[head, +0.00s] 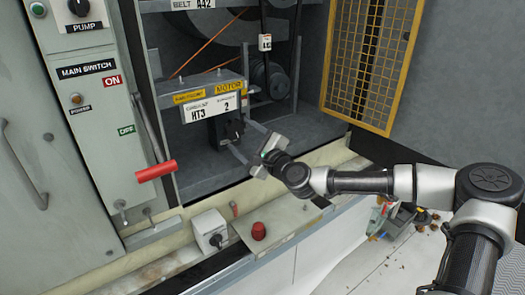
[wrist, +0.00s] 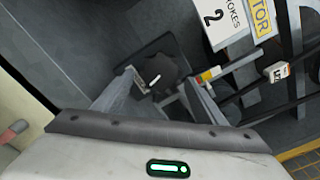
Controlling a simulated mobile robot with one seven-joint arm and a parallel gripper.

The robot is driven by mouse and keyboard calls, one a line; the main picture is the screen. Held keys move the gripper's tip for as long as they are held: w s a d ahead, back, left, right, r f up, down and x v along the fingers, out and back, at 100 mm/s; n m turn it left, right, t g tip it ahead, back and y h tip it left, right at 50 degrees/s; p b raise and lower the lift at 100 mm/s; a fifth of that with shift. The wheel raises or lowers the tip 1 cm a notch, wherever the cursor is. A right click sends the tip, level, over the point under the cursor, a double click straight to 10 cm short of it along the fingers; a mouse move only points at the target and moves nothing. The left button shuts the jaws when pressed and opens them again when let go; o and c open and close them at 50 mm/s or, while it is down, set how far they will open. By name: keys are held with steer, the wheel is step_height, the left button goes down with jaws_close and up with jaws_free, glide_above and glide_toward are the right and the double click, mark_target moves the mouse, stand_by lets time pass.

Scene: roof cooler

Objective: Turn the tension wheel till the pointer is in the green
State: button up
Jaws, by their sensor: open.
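A dark round knob (wrist: 160,76) with a white mark sits between my two fingers in the wrist view; it looks like the tension wheel. In the head view a black block with it (head: 228,128) shows below the motor label. My gripper (head: 243,142) is open at the front of the cabinet opening, with one finger on either side of the knob; it also shows in the wrist view (wrist: 158,88). Whether the fingers touch the knob I cannot tell. A small red and yellow strip (wrist: 208,74) lies right of the knob; no pointer can be made out on it.
A yellow mesh door (head: 370,60) stands open at the right. A lever with a red handle (head: 155,171) sticks out at the left, beside the main switch panel (head: 90,90). A grey switch box (head: 210,230) and a red knob (head: 259,231) sit on the ledge below.

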steer(key=v, duration=1.5)
steer(key=shift+p, duration=0.45)
steer(key=shift+d, duration=0.1)
